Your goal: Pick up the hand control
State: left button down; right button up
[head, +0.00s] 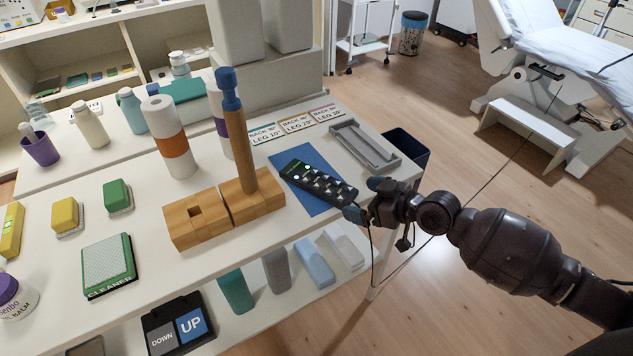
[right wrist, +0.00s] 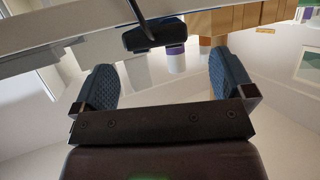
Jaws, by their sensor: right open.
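The hand control (head: 318,184) is a black handset with rows of light buttons and a green light. It lies on a blue mat (head: 303,198) near the right edge of the white table, its cable hanging over the edge. My right gripper (head: 365,198) is open at the near right end of the handset, by the table edge. In the right wrist view, the handset's dark end (right wrist: 152,37) and its cable show ahead of the open fingers (right wrist: 161,66), apparently with nothing held between them. I cannot tell if a finger touches it. My left gripper is out of view.
A wooden block stand (head: 225,212) with an upright wooden post is left of the mat. A grey tray (head: 365,146) and several label cards (head: 297,124) lie behind it. A dark bin (head: 408,152) stands past the table's right edge. A lower shelf holds bottles.

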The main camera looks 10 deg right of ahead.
aim_at(341, 192)
jog(key=shift+x, duration=3)
jog(key=shift+w+d+r, duration=0.1)
jog(key=shift+r, duration=0.05)
jog(key=c, duration=0.8)
jog(key=shift+c, duration=1.3)
jog(key=shift+r, duration=0.15)
